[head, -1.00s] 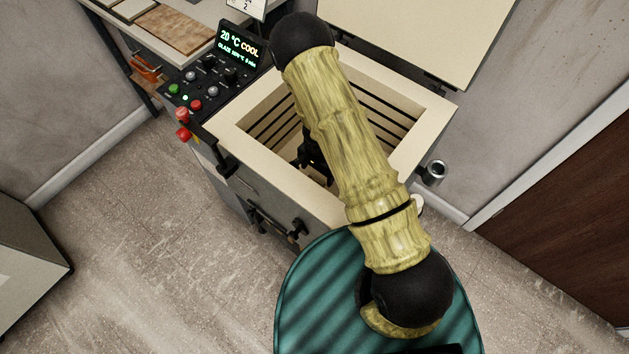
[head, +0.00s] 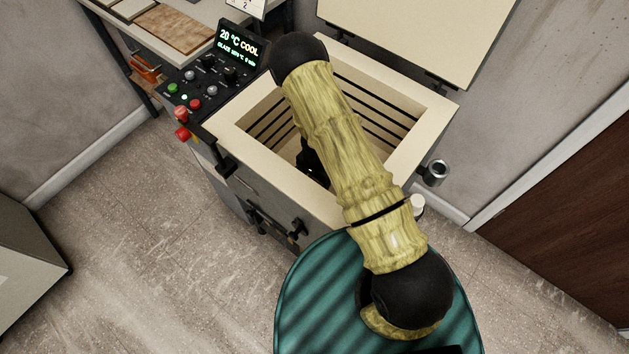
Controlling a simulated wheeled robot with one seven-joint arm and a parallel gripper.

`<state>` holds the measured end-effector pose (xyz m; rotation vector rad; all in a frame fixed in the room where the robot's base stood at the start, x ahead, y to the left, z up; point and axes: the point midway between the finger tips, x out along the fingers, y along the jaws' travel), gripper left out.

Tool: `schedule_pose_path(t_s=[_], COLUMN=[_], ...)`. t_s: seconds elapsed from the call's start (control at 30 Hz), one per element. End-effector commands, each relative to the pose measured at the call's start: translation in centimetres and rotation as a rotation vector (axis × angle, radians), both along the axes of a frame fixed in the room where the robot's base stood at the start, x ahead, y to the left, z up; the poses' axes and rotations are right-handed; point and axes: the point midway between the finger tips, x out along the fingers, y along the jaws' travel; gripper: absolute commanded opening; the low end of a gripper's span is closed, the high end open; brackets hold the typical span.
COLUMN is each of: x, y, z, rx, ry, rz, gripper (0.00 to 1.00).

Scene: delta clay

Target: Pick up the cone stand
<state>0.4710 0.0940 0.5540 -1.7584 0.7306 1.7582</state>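The kiln (head: 232,136) stands open, a cream-rimmed box with dark slotted inner walls. My arm reaches over its rim and down into the chamber. A black part of my gripper (head: 312,163) shows inside the kiln, low near the front wall, partly behind my yellow arm link. Its fingertips cannot be made out, so I cannot tell whether it is open or shut or holds anything. I cannot make out the cone stand; my arm and the kiln walls hide much of the chamber.
The kiln's raised lid (head: 420,35) stands behind it. A control panel (head: 215,75) reading 20 °C COOL is at the left. A small pale round piece (head: 418,205) and a metal cup-like fitting (head: 435,172) are at the right side. A shelf (head: 165,30) stands at upper left.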

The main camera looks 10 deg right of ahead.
Motion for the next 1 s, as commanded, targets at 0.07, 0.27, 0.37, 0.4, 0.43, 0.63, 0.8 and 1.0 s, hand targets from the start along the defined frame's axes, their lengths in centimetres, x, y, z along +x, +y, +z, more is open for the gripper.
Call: schedule_pose_path(t_s=[0.07,0.27,0.37,0.4,0.43,0.63,0.8,1.0], x=[0.0,0.0,0.0,0.0,0.0,0.1,0.1,0.1], y=[0.0,0.0,0.0,0.0,0.0,0.0,0.1,0.1], z=[0.0,0.0,0.0,0.0,0.1,1.6,4.9,10.2], rx=[0.0,0.0,0.0,0.0,0.0,0.001,0.001,0.0], ry=[0.0,0.0,0.0,0.0,0.0,-0.002,-0.004,-0.004], rz=[0.0,0.0,0.0,0.0,0.0,0.001,0.004,0.003], gripper=[0.54,0.33,0.32,0.32,0.32,0.32,0.32,0.32])
